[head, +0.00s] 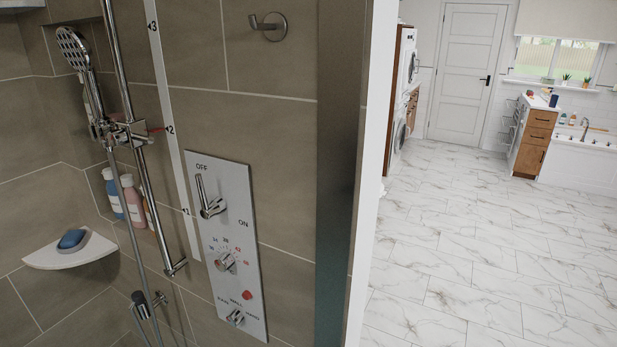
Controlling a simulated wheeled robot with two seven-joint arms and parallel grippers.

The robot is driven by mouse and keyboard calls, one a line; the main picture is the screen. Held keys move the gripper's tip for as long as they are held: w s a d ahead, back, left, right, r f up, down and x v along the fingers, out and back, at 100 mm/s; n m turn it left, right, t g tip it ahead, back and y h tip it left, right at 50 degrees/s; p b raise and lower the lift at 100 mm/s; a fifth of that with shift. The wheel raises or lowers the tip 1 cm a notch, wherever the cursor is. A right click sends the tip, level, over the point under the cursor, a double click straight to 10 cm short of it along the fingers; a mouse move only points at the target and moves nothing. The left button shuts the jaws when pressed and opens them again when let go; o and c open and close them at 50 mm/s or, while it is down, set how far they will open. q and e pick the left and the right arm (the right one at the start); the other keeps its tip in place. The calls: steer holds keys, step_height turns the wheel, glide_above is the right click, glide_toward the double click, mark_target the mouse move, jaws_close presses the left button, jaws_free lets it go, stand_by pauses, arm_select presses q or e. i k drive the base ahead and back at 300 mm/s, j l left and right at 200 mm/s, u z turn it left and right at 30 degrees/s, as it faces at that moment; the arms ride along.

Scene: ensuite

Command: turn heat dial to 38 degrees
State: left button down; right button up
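The heat dial (226,262) is a round chrome knob on the white control panel (236,213), fixed to the tiled shower wall left of centre. Numbers in dark and red print arc over the dial; 38 seems to be near the top, but the dial's exact setting is too small to read. Above it a chrome lever (209,197) points up toward OFF, with ON printed at lower right. Below are a red button (247,295) and a smaller chrome selector (236,317). Neither of my grippers shows in the head view.
A hand shower (77,55) hangs on a chrome rail (127,95) left of the panel, with its hose beside it. A corner shelf (70,250) holds a blue soap or sponge. A wall edge stands right of the panel; open marble floor (470,250) lies beyond.

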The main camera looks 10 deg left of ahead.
mark_target(225, 261)
steer(key=i+j, duration=0.15)
steer(key=j, duration=0.35)
steer(key=i+j+z, duration=0.1)
steer(key=j, duration=0.35)
steer(key=i+j, duration=0.1)
steer(key=j, duration=0.4)
steer(key=z, duration=0.05)
